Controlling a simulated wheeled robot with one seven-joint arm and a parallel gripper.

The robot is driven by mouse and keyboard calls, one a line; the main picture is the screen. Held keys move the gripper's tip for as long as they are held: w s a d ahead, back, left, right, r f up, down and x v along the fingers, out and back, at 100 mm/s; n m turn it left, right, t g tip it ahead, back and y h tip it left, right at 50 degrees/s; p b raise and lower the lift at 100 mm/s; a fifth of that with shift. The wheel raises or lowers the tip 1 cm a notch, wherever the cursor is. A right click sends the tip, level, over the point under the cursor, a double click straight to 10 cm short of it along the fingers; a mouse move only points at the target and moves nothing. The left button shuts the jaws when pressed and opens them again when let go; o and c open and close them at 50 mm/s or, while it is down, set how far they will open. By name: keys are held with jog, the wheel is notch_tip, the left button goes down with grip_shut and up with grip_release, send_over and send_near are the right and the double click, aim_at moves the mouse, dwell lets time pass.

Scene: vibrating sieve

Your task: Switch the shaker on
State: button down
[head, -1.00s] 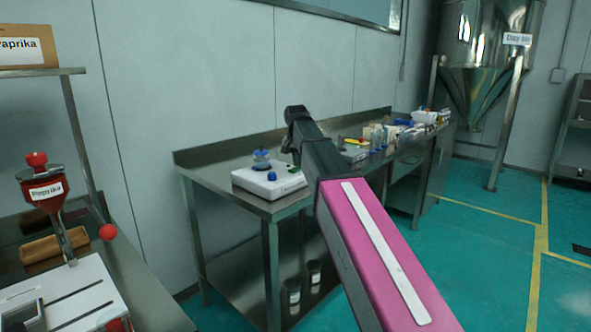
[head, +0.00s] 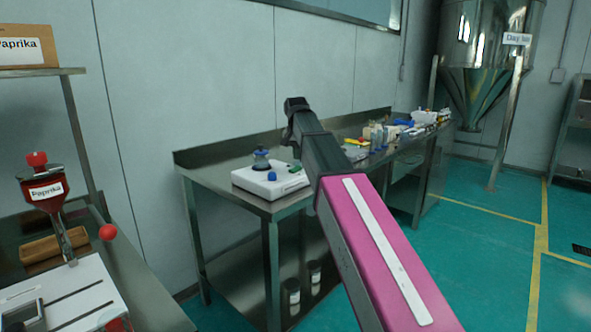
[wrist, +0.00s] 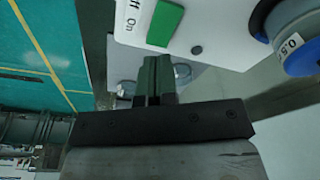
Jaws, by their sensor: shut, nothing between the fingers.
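The shaker (head: 262,187) is a white box with a small sieve stack (head: 261,160) on top and a blue knob at its front, on the steel bench. In the wrist view its white panel (wrist: 215,30) fills the top, with "Off" and "On" lettering beside a green switch (wrist: 165,23). Part of the sieve stack (wrist: 290,30), marked 0.5, shows at the right. My gripper (wrist: 154,65) is shut and empty, its fingertips just below the green switch in that picture. Contact cannot be told.
The steel bench (head: 222,183) runs along the wall, with several small items (head: 405,127) further right. Jars (head: 293,292) stand on its lower shelf.

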aim_at(297, 167)
jog(key=shift+r, duration=1.95)
jog(key=shift+s, duration=0.1)
